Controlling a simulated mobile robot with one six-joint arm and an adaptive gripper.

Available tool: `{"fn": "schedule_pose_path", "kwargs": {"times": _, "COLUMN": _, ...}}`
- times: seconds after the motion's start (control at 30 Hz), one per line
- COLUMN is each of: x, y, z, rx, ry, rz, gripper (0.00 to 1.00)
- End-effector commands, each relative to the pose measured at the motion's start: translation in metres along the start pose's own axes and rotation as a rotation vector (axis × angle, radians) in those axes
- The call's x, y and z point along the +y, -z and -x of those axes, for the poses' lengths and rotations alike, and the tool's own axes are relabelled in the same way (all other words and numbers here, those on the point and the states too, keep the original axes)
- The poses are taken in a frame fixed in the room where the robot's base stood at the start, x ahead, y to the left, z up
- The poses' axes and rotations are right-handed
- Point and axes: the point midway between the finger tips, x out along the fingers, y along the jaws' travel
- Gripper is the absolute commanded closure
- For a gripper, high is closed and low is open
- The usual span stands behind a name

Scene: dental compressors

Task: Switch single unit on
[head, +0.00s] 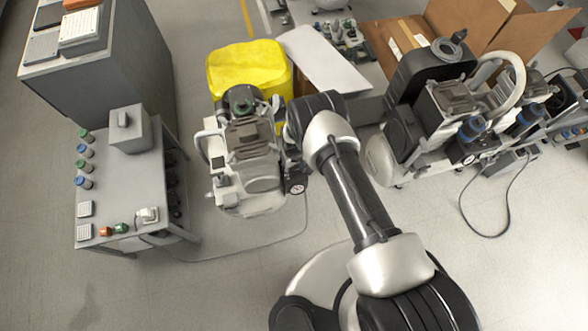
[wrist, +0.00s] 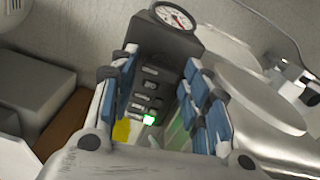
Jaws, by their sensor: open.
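The single compressor unit (head: 245,170) stands left of centre in the head view, a pale tank with a grey motor on top. A round gauge (head: 297,187) is on its right side; the gauge (wrist: 175,16) also shows at the top of the wrist view. Below it is a dark control box (wrist: 178,50) with a row of small switches or buttons and a green-lit spot (wrist: 149,120). My gripper (wrist: 163,82) is open, its blue-padded fingers on either side of this box's face. Contact cannot be told. In the head view my gripper is largely hidden beside the unit.
A yellow bin (head: 245,65) is behind the unit. A larger compressor (head: 405,135) and cardboard box (head: 475,25) are at right. A cable crosses the floor.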

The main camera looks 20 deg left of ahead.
Motion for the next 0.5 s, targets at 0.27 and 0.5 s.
{"fn": "schedule_pose_path", "kwargs": {"times": 0.27, "x": 0.0, "y": 0.0, "z": -0.0024, "rx": 0.0, "ry": 0.0, "rz": 0.0, "gripper": 0.57}}
{"fn": "schedule_pose_path", "kwargs": {"times": 0.5, "x": 0.0, "y": 0.0, "z": -0.0023, "rx": 0.0, "ry": 0.0, "rz": 0.0, "gripper": 0.69}}
